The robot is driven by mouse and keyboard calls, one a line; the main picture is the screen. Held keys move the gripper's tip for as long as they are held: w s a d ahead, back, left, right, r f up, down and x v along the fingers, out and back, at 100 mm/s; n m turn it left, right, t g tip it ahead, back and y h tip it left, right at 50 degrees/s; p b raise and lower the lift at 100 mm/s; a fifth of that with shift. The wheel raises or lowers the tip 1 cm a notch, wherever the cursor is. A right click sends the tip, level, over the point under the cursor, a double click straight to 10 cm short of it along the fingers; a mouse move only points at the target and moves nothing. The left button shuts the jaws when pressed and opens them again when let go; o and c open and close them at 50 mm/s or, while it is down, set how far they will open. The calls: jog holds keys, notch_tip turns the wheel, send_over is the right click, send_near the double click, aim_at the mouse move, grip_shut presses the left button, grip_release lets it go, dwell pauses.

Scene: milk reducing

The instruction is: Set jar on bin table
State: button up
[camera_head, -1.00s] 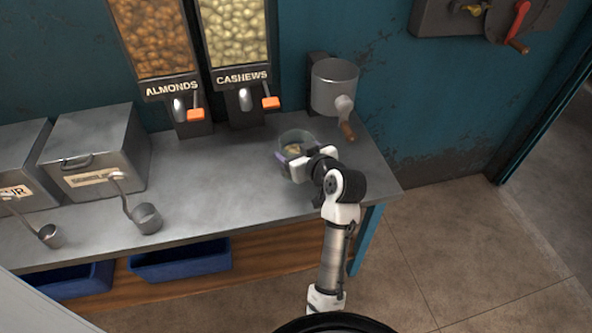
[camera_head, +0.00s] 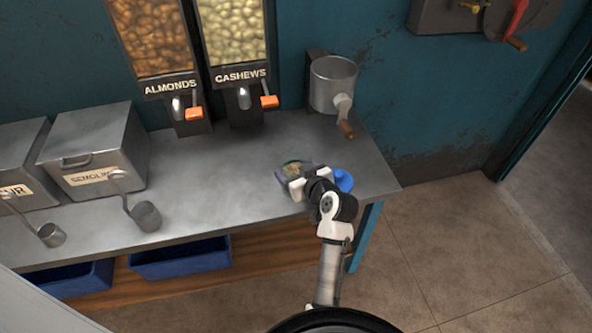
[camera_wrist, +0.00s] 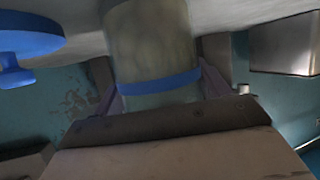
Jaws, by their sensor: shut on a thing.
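A clear jar (camera_head: 293,167) with pale contents is at the right part of the grey metal table (camera_head: 230,185). My gripper (camera_head: 301,182) is shut on it from the front right. In the wrist view the jar (camera_wrist: 148,40) stands between the two fingers, with a blue band around it. A round blue lid-like thing (camera_head: 343,180) lies on the table just right of my gripper; it also shows at the upper left of the wrist view (camera_wrist: 25,40). My gripper hides the jar's lower part, so I cannot tell whether it touches the table.
Almond (camera_head: 152,40) and cashew (camera_head: 235,35) dispensers hang behind, beside a metal crank pot (camera_head: 333,85). A semolina bin (camera_head: 95,150) and scoops (camera_head: 146,214) are at left. Blue trays (camera_head: 180,258) sit below. The table's middle is clear.

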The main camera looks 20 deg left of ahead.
jog(key=o, duration=1.3)
jog(key=shift+c, duration=0.2)
jog(key=shift+r, duration=0.1)
jog(key=b+v, duration=0.1)
jog(key=v, duration=1.1)
